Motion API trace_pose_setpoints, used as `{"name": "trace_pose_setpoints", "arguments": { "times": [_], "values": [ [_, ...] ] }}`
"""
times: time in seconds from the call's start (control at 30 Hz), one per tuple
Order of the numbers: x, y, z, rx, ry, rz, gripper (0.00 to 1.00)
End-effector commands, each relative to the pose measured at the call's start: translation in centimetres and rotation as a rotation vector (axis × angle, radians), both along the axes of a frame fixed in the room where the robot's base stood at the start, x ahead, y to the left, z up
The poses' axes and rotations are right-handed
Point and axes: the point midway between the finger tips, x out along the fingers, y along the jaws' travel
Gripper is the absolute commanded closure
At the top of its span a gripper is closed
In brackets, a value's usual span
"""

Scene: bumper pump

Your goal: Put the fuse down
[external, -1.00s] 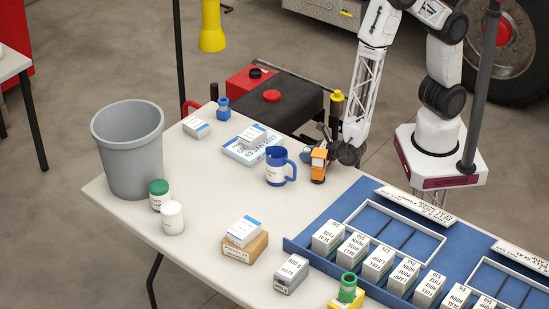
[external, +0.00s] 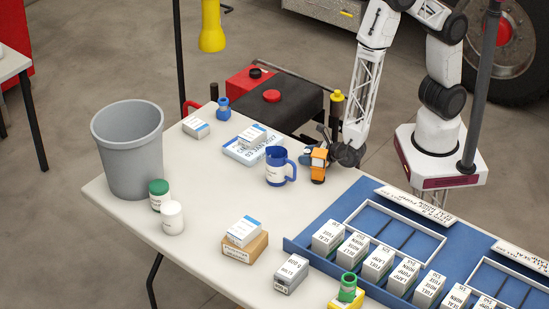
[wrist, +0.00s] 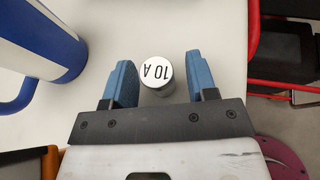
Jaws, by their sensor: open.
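The fuse (wrist: 156,74) is a small cylinder with a pale round end marked "10 A", facing the camera in the wrist view. It appears to stand on the white table between the two blue fingers of my gripper (wrist: 160,60). The fingers are spread, with a visible gap on each side of the fuse. In the external view my gripper is low over the table's far edge, just right of the blue and white mug (external: 276,168). I cannot make out the fuse there.
The mug also shows close at the left in the wrist view (wrist: 38,38). A blue tray (external: 300,246) with several white boxes lies at the front right. A grey bin (external: 128,150) stands at the left. The middle of the table (external: 215,185) is clear.

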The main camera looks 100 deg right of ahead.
Motion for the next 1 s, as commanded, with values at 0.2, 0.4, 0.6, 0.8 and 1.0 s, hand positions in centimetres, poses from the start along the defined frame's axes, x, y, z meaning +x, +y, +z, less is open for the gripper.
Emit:
{"name": "trace_pose_setpoints", "arguments": {
  "times": [0.2, 0.4, 0.6, 0.8, 1.0],
  "values": [
    [-0.1, 0.1, 0.4, 0.000, 0.000, 0.000, 0.48],
    [-1.1, 0.7, 0.9, 0.000, -0.001, 0.002, 0.48],
    [-2.8, 1.7, 1.6, 0.000, -0.001, 0.002, 0.48],
    [-4.6, 2.7, 2.5, 0.000, 0.000, 0.002, 0.48],
    [-6.3, 3.7, 3.4, 0.000, -0.001, 0.003, 0.48]
  ]
}}
